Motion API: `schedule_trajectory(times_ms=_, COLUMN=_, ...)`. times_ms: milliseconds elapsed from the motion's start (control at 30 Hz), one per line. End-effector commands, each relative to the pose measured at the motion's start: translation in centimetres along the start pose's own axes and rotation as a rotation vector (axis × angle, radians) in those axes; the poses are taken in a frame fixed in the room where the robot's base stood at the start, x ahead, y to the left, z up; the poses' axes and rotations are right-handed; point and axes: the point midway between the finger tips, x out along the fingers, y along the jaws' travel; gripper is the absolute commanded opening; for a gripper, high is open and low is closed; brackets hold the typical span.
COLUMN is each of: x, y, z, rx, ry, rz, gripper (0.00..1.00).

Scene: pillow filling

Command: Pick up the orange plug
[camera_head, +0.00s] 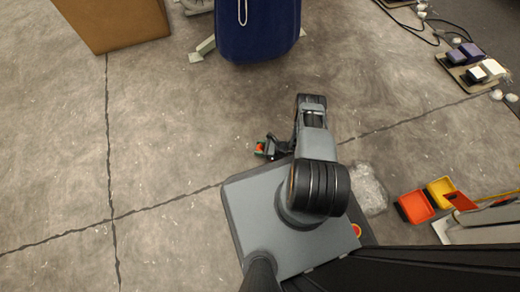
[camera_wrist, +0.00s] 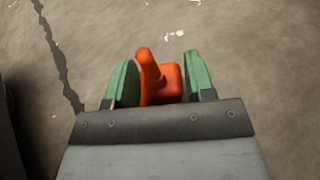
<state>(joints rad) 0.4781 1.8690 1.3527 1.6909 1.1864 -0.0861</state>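The orange plug (camera_wrist: 166,82) sits between the two green-padded fingers of my gripper (camera_wrist: 162,84) in the wrist view. In the head view the plug is a small orange spot (camera_head: 260,148) at the tip of my gripper (camera_head: 263,149), just left of my arm and beyond my base. How high it is above the floor is hard to tell.
A brown box (camera_head: 115,22) and a dark blue seat or bag (camera_head: 258,28) stand at the top. A crumpled clear bag (camera_head: 368,188) and red (camera_head: 416,206) and yellow (camera_head: 441,191) trays lie at right. Cables and small items (camera_head: 470,60) lie at upper right. Floor at left is clear.

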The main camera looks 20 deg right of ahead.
Motion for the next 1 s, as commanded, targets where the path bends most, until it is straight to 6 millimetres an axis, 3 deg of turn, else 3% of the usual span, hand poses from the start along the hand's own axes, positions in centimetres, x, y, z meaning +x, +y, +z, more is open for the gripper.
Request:
schedule_trajectory(times_ms=367, x=-0.1, y=-0.1, z=0.0, rx=0.001, ry=0.000, rz=-0.003, gripper=0.13)
schedule_trajectory(times_ms=667, x=-0.3, y=-0.1, z=0.4, rx=0.001, ry=0.000, rz=-0.004, gripper=0.12)
schedule_trajectory(times_ms=900, x=-1.5, y=-0.1, z=3.2, rx=0.000, ry=0.000, rz=-0.003, gripper=0.12)
schedule_trajectory(times_ms=1000, x=-3.0, y=-1.3, z=4.4, rx=0.000, ry=-0.001, rz=-0.009, gripper=0.12)
